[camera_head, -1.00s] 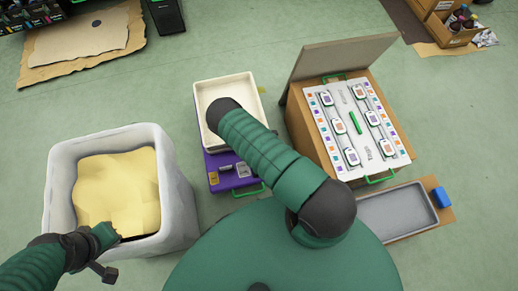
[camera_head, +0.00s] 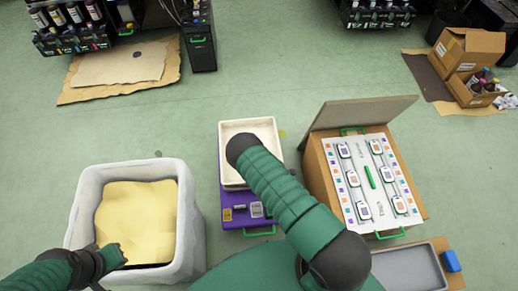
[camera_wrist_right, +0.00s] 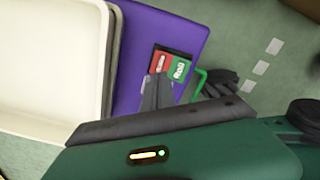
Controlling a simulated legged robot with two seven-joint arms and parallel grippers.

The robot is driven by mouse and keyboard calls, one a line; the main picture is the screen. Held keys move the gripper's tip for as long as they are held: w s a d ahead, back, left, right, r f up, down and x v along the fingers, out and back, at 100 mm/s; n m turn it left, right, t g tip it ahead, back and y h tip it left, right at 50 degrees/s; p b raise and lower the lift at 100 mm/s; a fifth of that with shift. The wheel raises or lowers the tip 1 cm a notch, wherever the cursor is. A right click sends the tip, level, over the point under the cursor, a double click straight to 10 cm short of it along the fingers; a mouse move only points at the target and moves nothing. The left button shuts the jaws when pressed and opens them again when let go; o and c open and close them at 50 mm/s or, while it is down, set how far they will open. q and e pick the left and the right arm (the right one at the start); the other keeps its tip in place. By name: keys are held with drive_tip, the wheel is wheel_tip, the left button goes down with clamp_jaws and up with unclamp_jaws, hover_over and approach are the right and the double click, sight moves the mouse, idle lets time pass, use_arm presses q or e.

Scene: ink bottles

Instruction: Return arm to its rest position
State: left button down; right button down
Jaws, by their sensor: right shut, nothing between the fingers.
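My right arm (camera_head: 290,205) reaches from the bottom up over the white tray (camera_head: 228,130) in the head view. Its gripper is hidden there. In the right wrist view my right gripper (camera_wrist_right: 158,88) is shut and empty, its fingers over the purple case (camera_wrist_right: 150,35) near a red and green label. The white tray (camera_wrist_right: 50,65) lies left of it. My left gripper (camera_head: 112,257) is at the front edge of the white bin (camera_head: 193,225), which holds a yellow sheet-like lining; its fingers are too small to read.
A box with a raised lid (camera_head: 365,115) and a panel of cartridges stands right of the purple case, with a grey tray (camera_head: 408,268) and blue block (camera_head: 452,261) in front. Cardboard boxes (camera_head: 470,50) are at the back right. Green floor is open behind the bin and tray.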

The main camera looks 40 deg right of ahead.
drive_tip(key=w+a+r+m+t+h, duration=0.15)
drive_tip(key=w+r+m, duration=0.35)
drive_tip(key=r, duration=0.6)
drive_tip(key=w+a+r+m+t, duration=0.15)
drive_tip(key=w+r+m, duration=0.3)
drive_tip(key=r, duration=0.65)
drive_tip(key=s+a+r+m+y, duration=0.1)
drive_tip(key=s+a+r+m, duration=0.3)
drive_tip(key=s+a+r, duration=0.45)
drive_tip(key=s+a+r+m+y, duration=0.1)
drive_tip(key=s+a+r+m, duration=0.35)
drive_tip(key=r, duration=0.65)
drive_tip(key=w+p+v, duration=0.2)
drive_tip(key=p+v, duration=1)
drive_tip(key=p, duration=0.1)
drive_tip(key=w+d+r+p+v, duration=0.1)
drive_tip(key=w+p+v, duration=0.2)
drive_tip(key=p+v, duration=1)
drive_tip(key=shift+w+r+h, duration=0.15)
drive_tip(key=shift+w+h, duration=0.05)
drive_tip(key=shift+h, duration=0.05)
